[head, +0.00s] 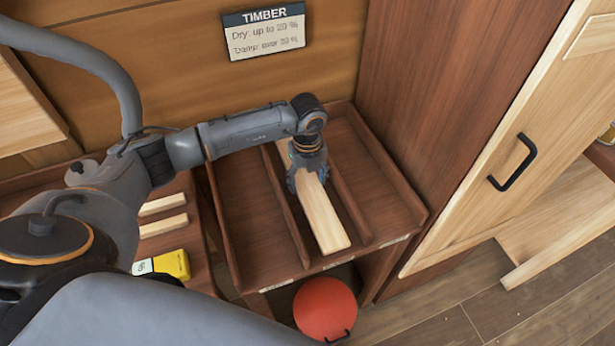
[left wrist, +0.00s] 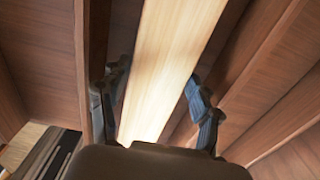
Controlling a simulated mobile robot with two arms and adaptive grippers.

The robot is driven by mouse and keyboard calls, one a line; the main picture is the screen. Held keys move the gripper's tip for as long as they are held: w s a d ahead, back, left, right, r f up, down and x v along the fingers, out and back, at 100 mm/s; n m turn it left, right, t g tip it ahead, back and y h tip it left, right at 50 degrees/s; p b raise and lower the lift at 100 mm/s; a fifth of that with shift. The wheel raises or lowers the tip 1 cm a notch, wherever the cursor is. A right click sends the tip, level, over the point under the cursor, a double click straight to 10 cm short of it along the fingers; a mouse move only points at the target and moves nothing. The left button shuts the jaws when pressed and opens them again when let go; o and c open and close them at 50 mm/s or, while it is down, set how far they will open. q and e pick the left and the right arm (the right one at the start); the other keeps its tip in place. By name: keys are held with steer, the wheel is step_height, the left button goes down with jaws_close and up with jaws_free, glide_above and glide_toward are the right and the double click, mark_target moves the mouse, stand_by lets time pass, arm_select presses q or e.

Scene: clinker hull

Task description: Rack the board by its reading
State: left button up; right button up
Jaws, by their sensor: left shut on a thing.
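A pale board (head: 322,215) lies lengthwise over the middle slot of the brown wooden rack (head: 240,225), its near end close to the rack's front edge. My left gripper (head: 308,172) points down and is shut on the board near its middle. In the left wrist view the fingers (left wrist: 155,100) stand on either side of the board (left wrist: 170,60). I cannot tell whether the board touches the slot floor. A yellow meter (head: 176,264) lies at the left; its reading is not legible. My right gripper is not in view.
A wall sign (head: 264,32) reads TIMBER, dry up to 20 %, damp over 20 %. Small labels (head: 395,240) sit on the rack's front edge, too small to read. Two pale strips (head: 162,205) lie left. A red round object (head: 325,308) is below. A cabinet door (head: 510,130) stands right.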

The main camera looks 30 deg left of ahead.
arm_select(q)
steer(key=shift+f, duration=0.6)
steer(key=shift+f+b, duration=0.35)
steer(key=shift+b, duration=0.15)
steer(key=o, duration=1.4)
steer(key=shift+r, duration=0.1)
step_height(320, 180, up, 12)
steer(key=shift+f, duration=0.1)
